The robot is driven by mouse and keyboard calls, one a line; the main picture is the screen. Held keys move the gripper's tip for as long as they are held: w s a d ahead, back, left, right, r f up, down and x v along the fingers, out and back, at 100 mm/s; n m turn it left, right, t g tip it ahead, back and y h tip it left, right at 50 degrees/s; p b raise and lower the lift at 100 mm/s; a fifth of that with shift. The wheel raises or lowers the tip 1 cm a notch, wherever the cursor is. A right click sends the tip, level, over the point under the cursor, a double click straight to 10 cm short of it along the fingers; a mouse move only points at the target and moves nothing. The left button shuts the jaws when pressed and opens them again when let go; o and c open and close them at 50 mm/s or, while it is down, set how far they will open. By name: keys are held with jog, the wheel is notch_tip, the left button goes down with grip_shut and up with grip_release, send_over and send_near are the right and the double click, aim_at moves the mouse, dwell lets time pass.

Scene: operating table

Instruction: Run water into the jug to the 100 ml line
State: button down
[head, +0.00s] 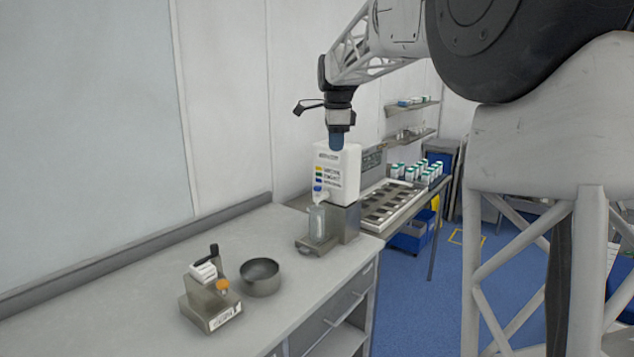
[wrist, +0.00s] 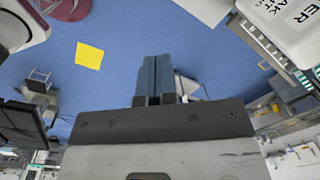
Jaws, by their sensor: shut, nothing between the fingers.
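A clear jug (head: 318,224) stands upright on the steel drip tray (head: 312,248) under the tap (head: 318,193) of a white water container (head: 337,172). The water level in the jug and its 100 ml line are too small to read. My gripper (head: 337,140) points down at the top of the white container in the head view; whether it touches cannot be told. In the wrist view my gripper (wrist: 156,80) is shut, its blue fingers together and empty. A corner of the container (wrist: 292,25) shows at upper right there; the jug is hidden from that view.
A steel bowl (head: 260,277) and a small steel stand with a label (head: 211,300) sit on the counter at the front left. A slotted tray (head: 392,204) and several white bottles with green caps (head: 415,172) are behind, at right. The counter's left part is clear.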

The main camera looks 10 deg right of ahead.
jog(key=w+a+f+m, duration=0.1)
jog(key=w+m, duration=0.3)
jog(key=w, duration=0.8)
jog(key=m, duration=0.4)
send_over(318, 187)
notch_tip(318, 187, down, 3)
jog(key=shift+w+f+g, duration=0.15)
jog(key=shift+g, duration=0.25)
jog(key=shift+f, duration=0.1)
notch_tip(318, 187, down, 14)
jog(key=shift+r, duration=0.1)
